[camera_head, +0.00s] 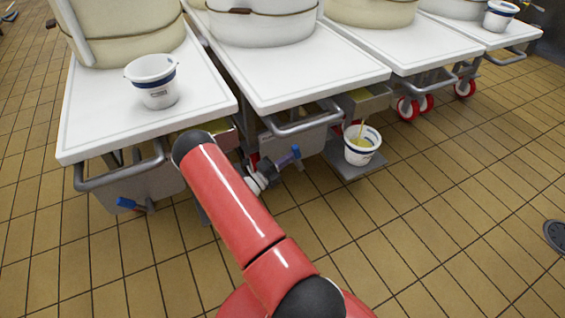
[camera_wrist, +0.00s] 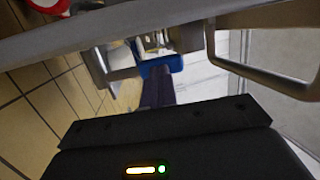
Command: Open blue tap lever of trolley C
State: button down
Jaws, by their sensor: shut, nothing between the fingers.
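A blue tap lever (camera_wrist: 163,64) is straight ahead of my gripper (camera_wrist: 157,88) in the wrist view. The dark fingers are shut and empty, their tips at or very close to the lever's near side; I cannot tell if they touch. In the head view my gripper (camera_head: 284,161) is low at the front of the second trolley (camera_head: 310,75) from the left, with the blue end (camera_head: 295,151) beside its tips. Another blue lever (camera_head: 130,203) is under the leftmost trolley (camera_head: 95,115). I can read no letter on any trolley, and the tap body is mostly hidden.
A metal rail (camera_head: 305,122) runs above my gripper; it is close on the right in the wrist view (camera_wrist: 265,75). A white bucket (camera_head: 362,147) with yellowish liquid stands on a low shelf to the right. Another bucket (camera_head: 155,82) stands on the leftmost trolley. The tiled floor in front is clear.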

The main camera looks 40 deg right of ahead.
aim_at(295, 152)
jog(key=shift+r, duration=0.1)
jog(key=d+y+p, duration=0.1)
jog(key=d+r+y+p, duration=0.1)
jog(key=d+p, duration=0.1)
jog(key=p, duration=0.1)
jog(key=shift+s+d+r+m+y, duration=0.1)
jog(key=shift+s+r+m+y, duration=0.2)
jog(key=shift+s+y, duration=0.1)
